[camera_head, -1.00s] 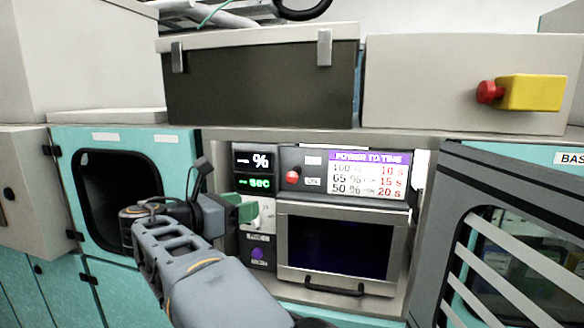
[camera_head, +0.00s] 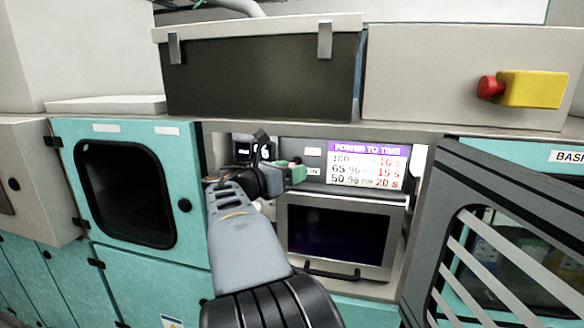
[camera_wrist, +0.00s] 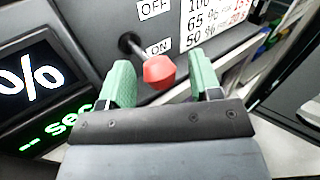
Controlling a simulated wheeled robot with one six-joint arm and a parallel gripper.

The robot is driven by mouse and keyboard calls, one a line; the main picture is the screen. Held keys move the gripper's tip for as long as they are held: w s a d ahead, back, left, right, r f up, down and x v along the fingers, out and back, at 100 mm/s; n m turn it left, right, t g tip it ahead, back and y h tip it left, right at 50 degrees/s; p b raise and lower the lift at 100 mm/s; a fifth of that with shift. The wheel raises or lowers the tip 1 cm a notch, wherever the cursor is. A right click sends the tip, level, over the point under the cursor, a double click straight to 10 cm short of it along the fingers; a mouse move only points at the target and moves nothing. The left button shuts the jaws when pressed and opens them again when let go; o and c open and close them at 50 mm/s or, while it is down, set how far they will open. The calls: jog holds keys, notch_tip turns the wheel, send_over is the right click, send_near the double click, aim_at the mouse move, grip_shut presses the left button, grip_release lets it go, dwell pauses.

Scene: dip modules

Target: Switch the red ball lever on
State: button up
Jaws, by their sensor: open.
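The red ball lever (camera_wrist: 158,71) shows in the wrist view as a red knob on a short dark stem. It sticks out of a dark panel (camera_wrist: 95,45) between an "OFF" label (camera_wrist: 155,8) above and an "ON" label (camera_wrist: 159,47) beside it. My gripper (camera_wrist: 162,85) is open, with one green finger on each side of the ball and gaps visible between. In the head view my gripper (camera_head: 285,172) is in front of the panel, left of the power-to-time chart (camera_head: 368,166).
A display with "%" and "sec" (camera_wrist: 35,80) lies left of the lever. Below the panel is a metal-framed door with a dark window (camera_head: 335,235) and a handle. A grey slatted door (camera_head: 440,230) stands at the right. A red and yellow button box (camera_head: 530,89) is above.

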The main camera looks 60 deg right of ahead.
jog(key=shift+s+d, duration=0.15)
jog(key=shift+d, duration=0.25)
grip_shut()
dwell(0.4)
